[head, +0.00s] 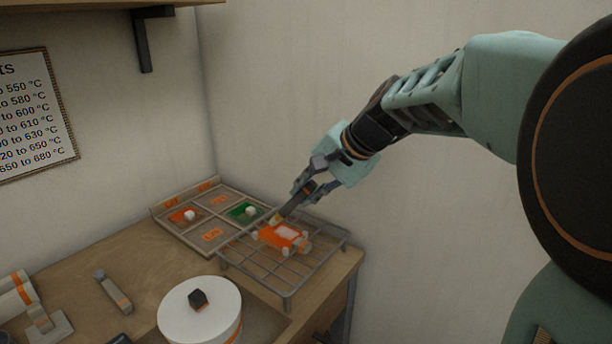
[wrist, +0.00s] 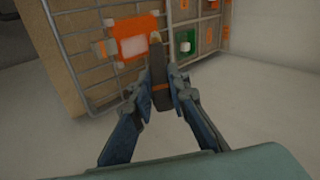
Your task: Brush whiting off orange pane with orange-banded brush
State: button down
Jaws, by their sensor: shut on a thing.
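The orange pane (head: 281,236) lies on the wire rack (head: 288,293), with a pale whitish patch on its surface. In the wrist view the orange pane (wrist: 127,27) shows the pale patch (wrist: 137,47) along one side. My gripper (head: 306,188) is shut on the brush (wrist: 157,66), which has an orange band on its dark handle. The brush slants down, its pale tip at the edge of the pane. I cannot tell whether the bristles touch the glass. My gripper's fingers (wrist: 160,91) sit on either side of the handle in the wrist view.
A sectioned tray (head: 171,228) behind the rack holds an orange and a green piece (head: 245,210), each with a white block. A round white lidded pot (head: 200,312) stands in front, left of the rack. A grey tool (head: 114,291) lies farther left. The wall is close behind.

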jog(key=shift+w+a, duration=0.45)
jog(key=shift+w, duration=0.35)
jog(key=shift+f, duration=0.1)
jog(key=shift+f, duration=0.3)
jog(key=shift+f+b, duration=0.25)
jog(key=shift+b, duration=0.25)
jog(key=shift+s+d, duration=0.15)
